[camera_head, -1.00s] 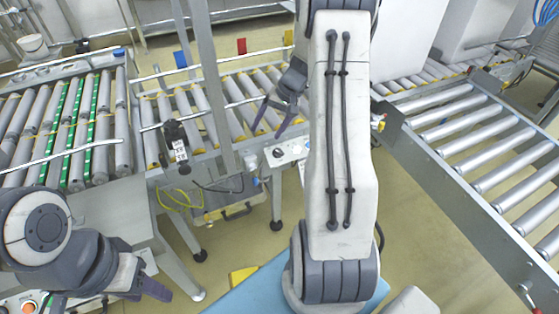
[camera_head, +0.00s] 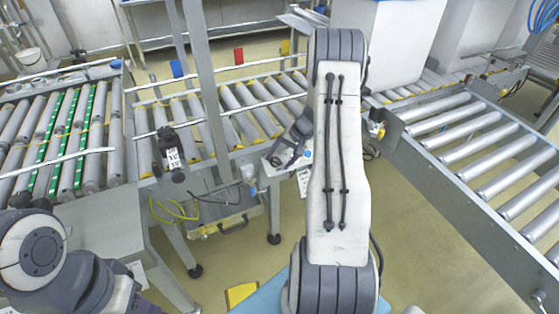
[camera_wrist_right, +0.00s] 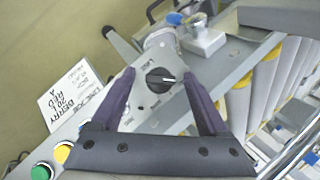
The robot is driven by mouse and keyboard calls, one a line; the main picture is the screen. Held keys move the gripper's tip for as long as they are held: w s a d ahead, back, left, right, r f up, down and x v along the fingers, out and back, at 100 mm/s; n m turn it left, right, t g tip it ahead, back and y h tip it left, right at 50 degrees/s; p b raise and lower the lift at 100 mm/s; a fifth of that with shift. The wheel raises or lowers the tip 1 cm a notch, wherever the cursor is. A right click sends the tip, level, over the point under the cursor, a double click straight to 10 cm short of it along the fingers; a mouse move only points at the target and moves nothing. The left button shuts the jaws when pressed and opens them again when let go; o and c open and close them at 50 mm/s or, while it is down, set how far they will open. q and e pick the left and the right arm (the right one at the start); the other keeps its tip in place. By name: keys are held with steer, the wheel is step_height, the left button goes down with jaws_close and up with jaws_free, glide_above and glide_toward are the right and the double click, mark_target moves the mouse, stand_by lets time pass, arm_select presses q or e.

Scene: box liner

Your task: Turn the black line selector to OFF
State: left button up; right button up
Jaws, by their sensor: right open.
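The black line selector (camera_wrist_right: 160,80) is a round knob with a white pointer mark toward the right, set on a grey panel plate (camera_wrist_right: 150,113) in the right wrist view. My right gripper (camera_wrist_right: 159,76) is open, with one purple finger on each side of the knob. I cannot tell whether the fingers touch it. In the head view my right gripper (camera_head: 286,150) is over the small control panel (camera_head: 266,171) and largely covers the knob. My left arm is at the lower left of the head view, with its fingers mostly out of frame.
A green button (camera_wrist_right: 42,172) and a yellow button (camera_wrist_right: 62,152) are on the panel. A white label card (camera_wrist_right: 73,96) stands beside them. Roller conveyors (camera_head: 250,112) run behind the panel, and a metal post (camera_head: 207,80) rises to its left.

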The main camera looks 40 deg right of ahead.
steer(key=shift+w+f, duration=0.1)
jaws_close()
steer(key=m+t+b, duration=0.1)
steer(key=b, duration=0.1)
steer(key=m+y+b, duration=0.1)
steer(key=m+b, duration=0.1)
steer(key=shift+f+t, duration=0.3)
steer(key=shift+t, duration=0.1)
steer(key=m+t+b, duration=0.1)
steer(key=m+b, duration=0.1)
steer(key=m, duration=0.1)
steer(key=shift+t, duration=0.3)
steer(key=shift+s+r+m+t+b, duration=0.1)
steer(key=shift+s+m+t+b, duration=0.1)
steer(key=shift+m+t+b, duration=0.55)
steer(key=shift+m+g, duration=0.25)
steer(key=shift+m, duration=0.1)
